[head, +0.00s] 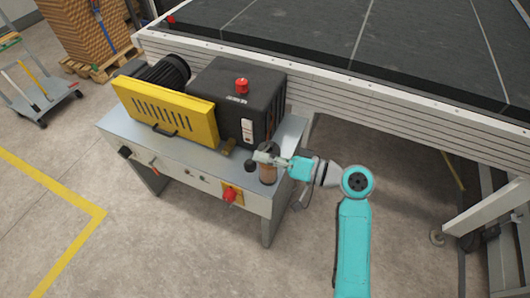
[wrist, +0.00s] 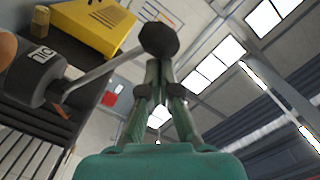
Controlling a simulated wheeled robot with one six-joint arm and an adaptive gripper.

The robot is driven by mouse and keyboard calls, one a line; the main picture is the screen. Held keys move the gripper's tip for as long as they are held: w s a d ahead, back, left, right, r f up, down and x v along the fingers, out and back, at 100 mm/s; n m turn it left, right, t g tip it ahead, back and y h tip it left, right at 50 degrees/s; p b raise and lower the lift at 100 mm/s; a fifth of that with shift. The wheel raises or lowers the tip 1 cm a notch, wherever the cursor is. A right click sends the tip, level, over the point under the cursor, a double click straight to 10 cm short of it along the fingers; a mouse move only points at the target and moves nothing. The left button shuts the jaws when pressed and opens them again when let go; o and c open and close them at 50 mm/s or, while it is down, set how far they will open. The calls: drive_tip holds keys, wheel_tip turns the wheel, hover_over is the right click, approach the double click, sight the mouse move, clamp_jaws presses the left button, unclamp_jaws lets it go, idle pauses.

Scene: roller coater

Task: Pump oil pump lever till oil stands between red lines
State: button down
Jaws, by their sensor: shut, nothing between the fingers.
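The oil pump shows in the wrist view as a dark body marked "OIL" (wrist: 38,75), with an orange part at the left edge. Its thin metal lever (wrist: 92,76) ends in a black faceted knob (wrist: 158,40). In the head view, the pump's brownish reservoir (head: 268,176) stands at the right end of the machine bench. A dark round knob (head: 250,167) shows beside it. My gripper (wrist: 158,66) is shut and empty, its fingertips close to the knob; I cannot tell if they touch. It also shows over the pump in the head view (head: 264,157). Oil level and red lines cannot be read.
A yellow guard (head: 165,107) and a black box (head: 232,95) with a red button (head: 242,86) stand on the grey bench (head: 180,152). A red switch (head: 229,195) is on its front. A large conveyor (head: 350,92) runs behind. The floor in front is clear.

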wheel_tip(320, 180, down, 11)
drive_tip(key=s+a+n, duration=0.1)
drive_tip(key=s+n, duration=0.1)
drive_tip(key=n, duration=0.5)
drive_tip(key=shift+s+n+t+h, duration=0.3)
drive_tip(key=shift+s+t+h, duration=0.1)
drive_tip(key=shift+f, duration=0.1)
